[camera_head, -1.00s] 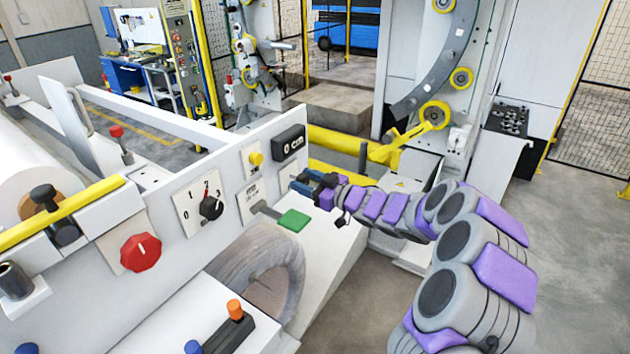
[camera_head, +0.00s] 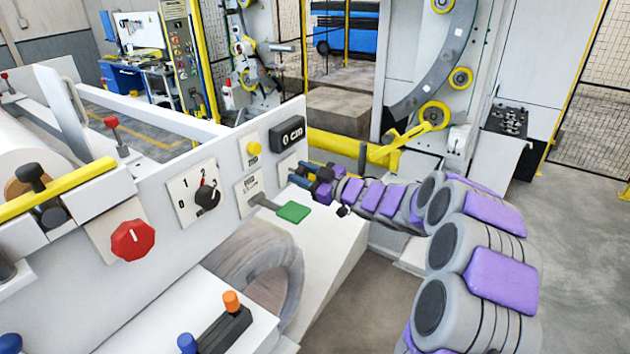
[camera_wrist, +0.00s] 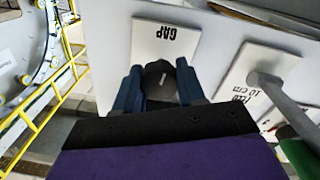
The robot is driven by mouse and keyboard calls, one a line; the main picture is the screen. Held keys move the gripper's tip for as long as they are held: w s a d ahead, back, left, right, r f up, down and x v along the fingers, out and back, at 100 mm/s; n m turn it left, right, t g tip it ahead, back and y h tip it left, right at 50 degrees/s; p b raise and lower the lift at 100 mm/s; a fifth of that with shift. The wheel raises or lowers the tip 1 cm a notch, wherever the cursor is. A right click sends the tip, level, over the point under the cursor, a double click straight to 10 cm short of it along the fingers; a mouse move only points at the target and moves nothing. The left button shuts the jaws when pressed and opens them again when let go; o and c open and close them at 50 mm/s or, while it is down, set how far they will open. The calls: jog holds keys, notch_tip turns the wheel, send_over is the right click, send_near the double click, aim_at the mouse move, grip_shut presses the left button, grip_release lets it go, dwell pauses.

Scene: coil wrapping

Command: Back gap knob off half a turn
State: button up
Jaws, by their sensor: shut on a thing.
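The gap knob (camera_wrist: 160,80) is a dark round knob with a pale pointer line, below the white plate marked GAP (camera_wrist: 166,40) in the wrist view. My gripper (camera_wrist: 159,84) has its two blue fingers on either side of the knob and is shut on it. In the head view my gripper (camera_head: 308,180) reaches the right end of the white panel, below the 0 cm display (camera_head: 288,134). There the knob is hidden behind the fingers.
A green-ended lever (camera_head: 293,212) sticks out just left of my gripper; in the wrist view it stands at the right. A yellow button (camera_head: 253,148), a black selector (camera_head: 207,197) and a red knob (camera_head: 132,240) are further left on the panel. Floor at right is clear.

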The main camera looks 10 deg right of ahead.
dwell(0.3)
jog(key=o, duration=1.1)
jog(key=shift+w+a+f, duration=0.1)
jog(key=shift+w+a, duration=0.05)
jog(key=shift+c, duration=0.2)
